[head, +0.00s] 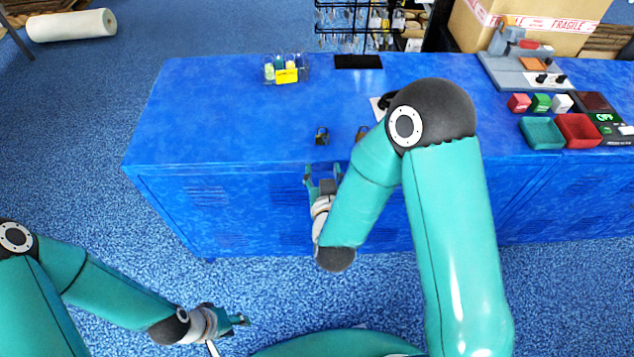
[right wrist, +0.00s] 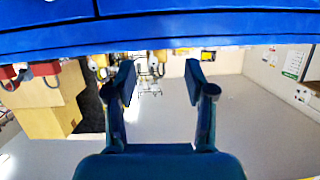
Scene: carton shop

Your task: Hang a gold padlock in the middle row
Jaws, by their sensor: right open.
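Two small padlocks stand near the front edge of the blue bench: a dark one (head: 322,138) and a browner, gold-looking one (head: 361,133) to its right, partly beside my right arm. A black wire rack (head: 345,30) stands behind the bench, with several small items hanging from its rows; its top is cut off. My right gripper (head: 322,180) is open and empty, just in front of the bench edge below the dark padlock. Its spread fingers also show in the right wrist view (right wrist: 160,80). My left gripper (head: 240,320) is low at left over the floor, its jaws unclear.
The blue bench (head: 220,120) has free room at left. On it are a clear tray of small bottles with a yellow label (head: 286,76), a black pad (head: 358,62), a teal bin (head: 542,133) and a red bin (head: 578,131). My right arm covers the bench middle. A carton (head: 480,30) stands behind.

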